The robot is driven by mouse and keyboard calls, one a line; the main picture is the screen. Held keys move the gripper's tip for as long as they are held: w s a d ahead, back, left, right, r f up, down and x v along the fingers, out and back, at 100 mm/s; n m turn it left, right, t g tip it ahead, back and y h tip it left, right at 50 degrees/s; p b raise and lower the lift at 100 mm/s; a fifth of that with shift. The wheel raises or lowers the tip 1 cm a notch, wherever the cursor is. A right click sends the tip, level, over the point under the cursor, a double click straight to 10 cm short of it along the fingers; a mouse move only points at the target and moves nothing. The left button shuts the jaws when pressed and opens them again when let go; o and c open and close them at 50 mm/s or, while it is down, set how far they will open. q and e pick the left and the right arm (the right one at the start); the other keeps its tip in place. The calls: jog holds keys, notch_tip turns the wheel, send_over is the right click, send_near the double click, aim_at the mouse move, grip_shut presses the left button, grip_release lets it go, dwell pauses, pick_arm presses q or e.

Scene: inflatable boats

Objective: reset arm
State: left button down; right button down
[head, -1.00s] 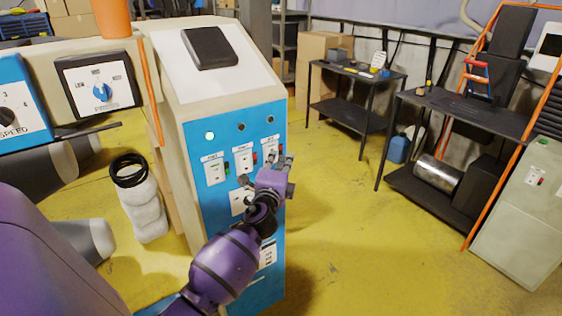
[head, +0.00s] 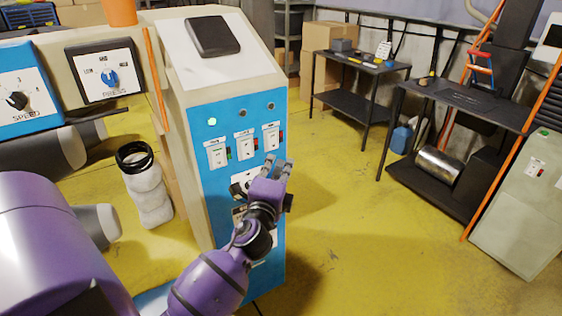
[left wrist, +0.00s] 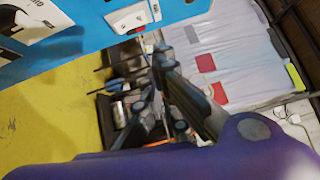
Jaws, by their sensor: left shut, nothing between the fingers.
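My left gripper (head: 277,166) is purple with grey fingers. In the head view it hangs in front of the lower right part of the blue panel (head: 222,122) of a control cabinet. The fingers are shut and empty. Whether they touch the panel is hard to tell. The left wrist view shows the dark fingers (left wrist: 160,75) close up, with part of a blue panel (left wrist: 75,22) at upper left. My right gripper does not show.
The cabinet carries white switch plates (head: 246,146) and a dark screen (head: 213,36). A white container (head: 149,195) with black rings stands left of it. Black tables (head: 360,75) stand at the back right, near a silver cylinder (head: 439,165). Yellow floor between is clear.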

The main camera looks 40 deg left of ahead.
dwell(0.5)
pick_arm(q)
jog(key=s+d+f+n+g+h, duration=0.1)
jog(key=s+d+f+n+h, duration=0.2)
jog(key=f, duration=0.4)
jog(key=s+d+f+n+g+h+p, duration=0.1)
jog(key=s+d+f+n+g, duration=0.15)
jog(key=s+d+f, duration=0.3)
jog(key=s+d+f+n+g+h, duration=0.1)
jog(key=s+d+f+n+h, duration=0.1)
jog(key=s+d+f+n, duration=0.45)
jog(key=s+d+f+g, duration=0.1)
jog(key=s+f, duration=0.3)
jog(key=s, duration=0.3)
jog(key=s+d+f+n+g+h+p, duration=0.1)
jog(key=s+f, duration=0.3)
jog(key=s, duration=0.4)
jog(key=s+d+f+n+g+p, duration=0.1)
jog(key=s+f, duration=0.3)
jog(key=s, duration=0.4)
jog(key=shift+d+f+g+h, duration=0.3)
jog(key=shift+d+f+g, duration=0.1)
jog(key=shift+d+g, duration=0.4)
